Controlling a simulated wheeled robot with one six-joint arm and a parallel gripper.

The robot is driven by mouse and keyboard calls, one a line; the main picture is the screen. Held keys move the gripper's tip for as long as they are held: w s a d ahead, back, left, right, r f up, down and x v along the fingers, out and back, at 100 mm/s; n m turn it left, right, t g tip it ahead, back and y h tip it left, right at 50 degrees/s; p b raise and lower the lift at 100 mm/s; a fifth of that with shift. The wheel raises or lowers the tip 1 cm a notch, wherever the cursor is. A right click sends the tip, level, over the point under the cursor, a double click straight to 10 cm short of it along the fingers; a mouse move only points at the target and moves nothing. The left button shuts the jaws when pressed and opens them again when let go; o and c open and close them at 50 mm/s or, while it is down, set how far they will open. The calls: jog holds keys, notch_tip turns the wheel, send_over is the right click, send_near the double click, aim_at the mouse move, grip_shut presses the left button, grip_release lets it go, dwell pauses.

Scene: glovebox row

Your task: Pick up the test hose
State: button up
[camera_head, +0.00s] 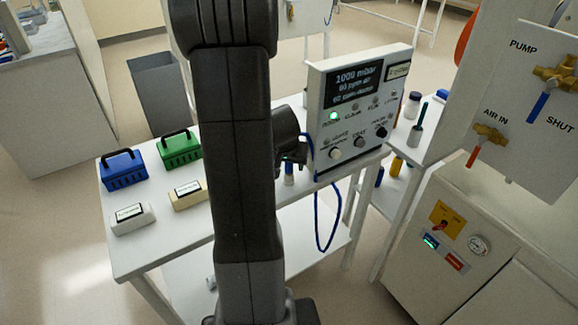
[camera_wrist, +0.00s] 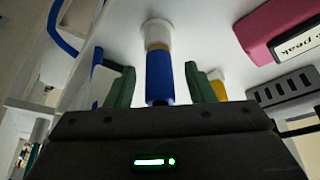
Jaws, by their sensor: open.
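The test hose (camera_head: 319,235) is a thin blue line in the head view. It hangs in a loop below the grey instrument box (camera_head: 357,110) at the bench's right end. In the wrist view, blue tubing (camera_wrist: 58,32) shows at upper left. My gripper (camera_wrist: 160,85) is open, with a green finger on each side of a blue cylinder (camera_wrist: 160,76). The cylinder has a brass-coloured band and a white round end piece. Gaps show between it and both fingers. A blue piece (camera_head: 289,168) shows below my gripper in the head view. Whether it joins the hose is unclear.
Blue (camera_head: 123,170) and green (camera_head: 180,150) cases and two small labelled blocks stand on the white bench (camera_head: 140,255). A pink labelled object (camera_wrist: 275,28) and a slotted grey part (camera_wrist: 280,90) lie right of my gripper. My arm hides the bench's middle.

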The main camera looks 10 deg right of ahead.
grip_shut()
jog(key=shift+r, duration=0.1)
